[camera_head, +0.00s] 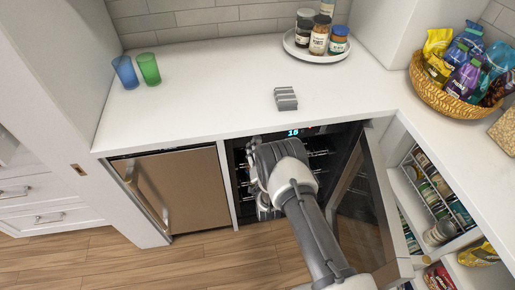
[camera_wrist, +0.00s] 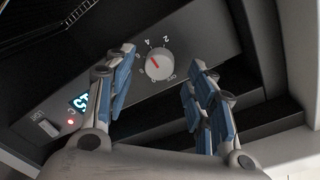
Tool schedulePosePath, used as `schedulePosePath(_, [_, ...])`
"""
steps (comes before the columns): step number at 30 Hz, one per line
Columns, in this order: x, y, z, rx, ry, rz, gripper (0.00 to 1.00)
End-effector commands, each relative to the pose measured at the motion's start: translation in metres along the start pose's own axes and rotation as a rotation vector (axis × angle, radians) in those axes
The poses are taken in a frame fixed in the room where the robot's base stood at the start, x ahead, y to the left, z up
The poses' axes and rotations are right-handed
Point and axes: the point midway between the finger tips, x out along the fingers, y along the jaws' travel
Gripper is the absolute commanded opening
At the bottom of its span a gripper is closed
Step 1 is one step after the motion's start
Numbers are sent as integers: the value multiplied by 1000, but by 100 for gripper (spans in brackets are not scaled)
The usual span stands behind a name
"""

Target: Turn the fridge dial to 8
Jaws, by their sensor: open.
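The fridge dial (camera_wrist: 159,65) is a round white knob with a red mark, on a grey control panel (camera_wrist: 200,40) in the wrist view. In the head view my gripper (camera_head: 264,200) is at the front of the open fridge (camera_head: 318,165), and my arm hides the dial.
A lit display (camera_wrist: 80,101) and a button (camera_wrist: 47,127) sit on the panel. The fridge's glass door (camera_head: 365,205) stands open to the right. A closed brown-fronted fridge (camera_head: 185,190) is on the left. The countertop (camera_head: 215,90) above holds grey blocks (camera_head: 285,98).

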Motion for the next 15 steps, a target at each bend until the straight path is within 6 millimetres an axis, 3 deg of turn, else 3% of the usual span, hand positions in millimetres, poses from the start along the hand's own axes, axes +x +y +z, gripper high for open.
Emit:
schedulePosePath(6, [24, 0, 0, 1, 2, -1, 50])
schedulePosePath(15, [28, 0, -1, 0, 0, 0, 50])
